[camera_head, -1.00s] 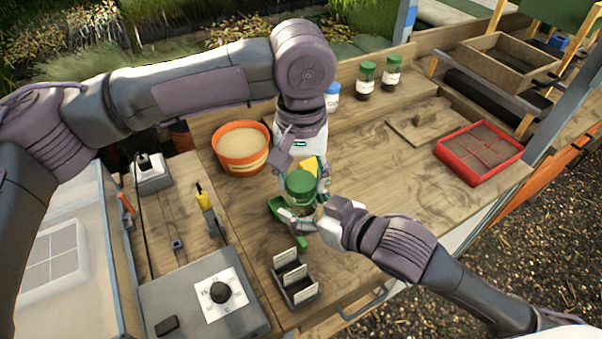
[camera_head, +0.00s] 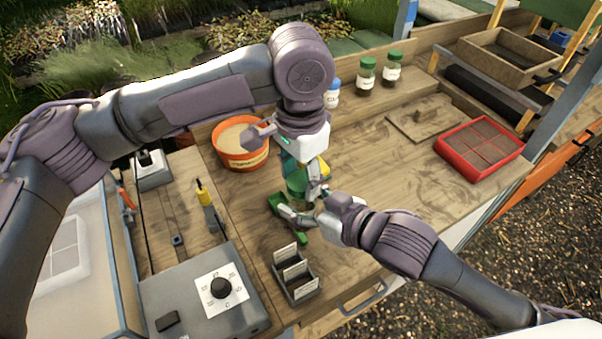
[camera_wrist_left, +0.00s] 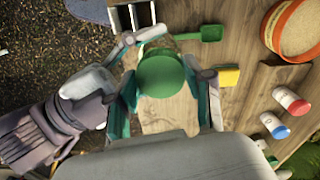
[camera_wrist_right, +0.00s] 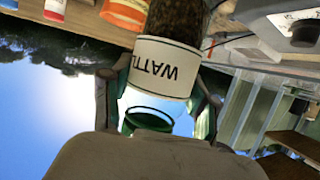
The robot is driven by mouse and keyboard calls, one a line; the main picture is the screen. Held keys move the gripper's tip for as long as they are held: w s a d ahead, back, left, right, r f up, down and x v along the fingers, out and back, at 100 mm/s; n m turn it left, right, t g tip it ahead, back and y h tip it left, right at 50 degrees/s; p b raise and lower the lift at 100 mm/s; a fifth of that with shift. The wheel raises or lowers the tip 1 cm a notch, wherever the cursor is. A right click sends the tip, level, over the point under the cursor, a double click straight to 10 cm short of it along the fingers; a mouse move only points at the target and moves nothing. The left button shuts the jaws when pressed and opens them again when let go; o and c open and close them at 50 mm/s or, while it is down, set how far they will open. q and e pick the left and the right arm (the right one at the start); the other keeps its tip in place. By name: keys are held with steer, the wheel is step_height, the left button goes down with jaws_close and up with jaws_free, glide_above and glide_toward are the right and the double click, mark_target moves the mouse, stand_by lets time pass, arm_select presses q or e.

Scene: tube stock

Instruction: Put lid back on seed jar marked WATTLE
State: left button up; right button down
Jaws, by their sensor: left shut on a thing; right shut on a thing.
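The seed jar marked WATTLE (camera_wrist_right: 165,68) appears upside down in the right wrist view, with dark seeds inside and a white label. My right gripper (camera_wrist_right: 158,92) is shut around the jar's body; in the head view this gripper (camera_head: 312,212) is beside the green scoop. A green lid (camera_wrist_left: 161,74) lies between the fingers of my left gripper (camera_wrist_left: 170,92), which is shut on it from above. The lid (camera_wrist_right: 150,117) also shows at the jar's top in the right wrist view. I cannot tell whether it is seated on the rim.
A green scoop (camera_head: 278,203), a yellow block (camera_wrist_left: 229,76) and a label rack (camera_head: 294,275) are close by. An orange tub (camera_head: 243,160) stands behind. Two green-lidded jars (camera_head: 366,76) (camera_head: 392,68) stand at the back.

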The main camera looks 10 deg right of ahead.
arm_select(q)
steer(key=m, duration=1.1)
steer(key=shift+w+m, duration=0.1)
steer(key=shift+m, duration=0.2)
steer(key=m, duration=0.4)
steer(key=shift+m, duration=0.4)
steer(key=m, duration=0.4)
steer(key=shift+w+m, duration=0.1)
steer(key=shift+m, duration=0.3)
steer(key=m, duration=0.9)
steer(key=shift+d, duration=0.1)
steer(key=m, duration=0.4)
steer(key=shift+m, duration=0.4)
steer(key=m, duration=0.4)
steer(key=shift+f, duration=0.1)
